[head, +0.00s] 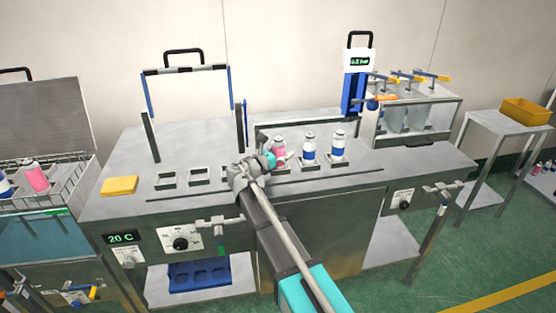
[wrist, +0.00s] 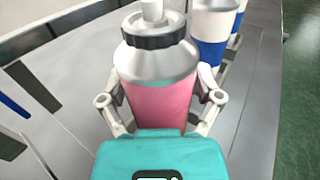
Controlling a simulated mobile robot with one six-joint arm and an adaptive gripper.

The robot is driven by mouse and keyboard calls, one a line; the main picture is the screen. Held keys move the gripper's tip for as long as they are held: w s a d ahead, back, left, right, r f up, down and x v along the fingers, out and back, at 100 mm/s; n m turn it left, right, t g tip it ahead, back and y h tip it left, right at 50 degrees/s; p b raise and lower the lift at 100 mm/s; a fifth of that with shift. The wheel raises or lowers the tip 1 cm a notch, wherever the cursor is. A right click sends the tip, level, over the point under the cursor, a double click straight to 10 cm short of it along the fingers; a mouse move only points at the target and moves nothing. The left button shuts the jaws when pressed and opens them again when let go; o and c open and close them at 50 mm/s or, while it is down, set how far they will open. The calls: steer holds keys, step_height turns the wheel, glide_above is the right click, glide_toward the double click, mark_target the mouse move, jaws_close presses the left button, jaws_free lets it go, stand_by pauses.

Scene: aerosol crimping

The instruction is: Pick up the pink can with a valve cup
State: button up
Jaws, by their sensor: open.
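The pink can (head: 279,152) stands upright in a square holder on the steel bench, in a row with two blue-and-white cans. In the wrist view the pink can (wrist: 160,95) fills the middle, with a silver shoulder, a dark ring and a white piece on top. My gripper (head: 270,160) is at the can's near left side in the head view. In the wrist view my gripper (wrist: 160,95) is open, with one finger on either side of the can's body. Whether the fingers touch the can cannot be told.
Blue-and-white cans (head: 309,148) and (head: 338,146) stand close to the right of the pink can. Empty square holders (head: 199,175) lie to the left, with a yellow sponge-like block (head: 119,186). Another pink can (head: 35,175) is in a wire basket at far left.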

stand_by(0.3)
steer(key=c, duration=1.1)
steer(key=shift+r, duration=0.1)
steer(key=shift+c, duration=0.2)
step_height(320, 180, up, 3)
steer(key=p, duration=0.3)
jaws_close()
steer(key=s+a+r+p, duration=0.1)
steer(key=s+r+p, duration=0.8)
steer(key=s, duration=0.5)
steer(key=shift+a+r+p, duration=0.3)
steer(key=shift+r+p, duration=0.1)
steer(key=shift+p, duration=0.1)
steer(key=shift+r, duration=0.1)
steer(key=shift+r+p, duration=1.5)
steer(key=shift+p, duration=0.1)
